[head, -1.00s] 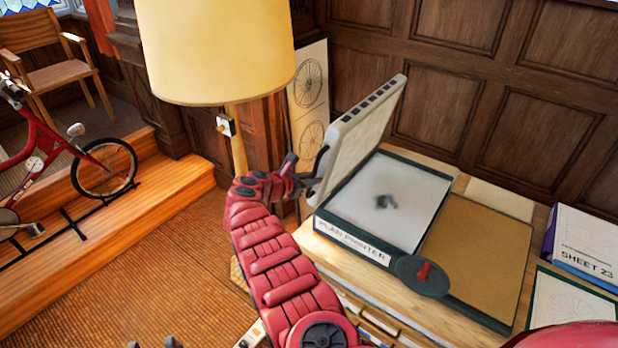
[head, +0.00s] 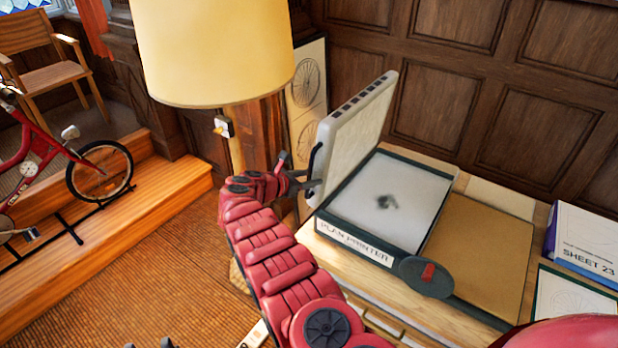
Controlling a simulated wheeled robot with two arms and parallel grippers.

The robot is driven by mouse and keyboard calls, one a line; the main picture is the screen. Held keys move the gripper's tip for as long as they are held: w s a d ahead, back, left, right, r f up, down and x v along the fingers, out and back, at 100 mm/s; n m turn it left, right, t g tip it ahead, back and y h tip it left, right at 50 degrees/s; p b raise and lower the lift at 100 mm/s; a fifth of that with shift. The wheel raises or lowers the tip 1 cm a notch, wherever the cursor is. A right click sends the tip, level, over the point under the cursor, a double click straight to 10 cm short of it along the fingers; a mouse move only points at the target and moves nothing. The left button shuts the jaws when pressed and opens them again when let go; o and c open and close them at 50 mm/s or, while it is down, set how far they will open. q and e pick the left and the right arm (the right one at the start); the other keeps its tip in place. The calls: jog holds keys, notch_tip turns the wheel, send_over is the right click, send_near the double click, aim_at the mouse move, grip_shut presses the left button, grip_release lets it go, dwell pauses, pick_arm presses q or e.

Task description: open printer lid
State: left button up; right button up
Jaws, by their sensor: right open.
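The plan printer (head: 352,242) sits on the wooden cabinet, with a dark green frame and a pale glass bed (head: 388,200) bearing a dark smudge. Its light grey lid (head: 352,135) is raised steeply, tilted slightly back toward the glass's left side. A dark handle (head: 316,160) is on the lid's outer left face. My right gripper (head: 298,179) is open at that handle, its dark fingers close to or touching it; exact contact is unclear. Dark tips, apparently of my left gripper (head: 150,344), show at the bottom edge, mostly cut off.
A floor lamp (head: 212,50) stands left of the lid, its shade near the raised edge. A brown board (head: 480,255), a dark disc with a red knob (head: 427,278) and a SHEET 23 box (head: 588,240) lie right. A red bicycle (head: 60,165) stands left by wooden steps.

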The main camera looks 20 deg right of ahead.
jog(key=b+v, duration=0.2)
jog(key=v, duration=1.5)
jog(key=shift+a, duration=0.25)
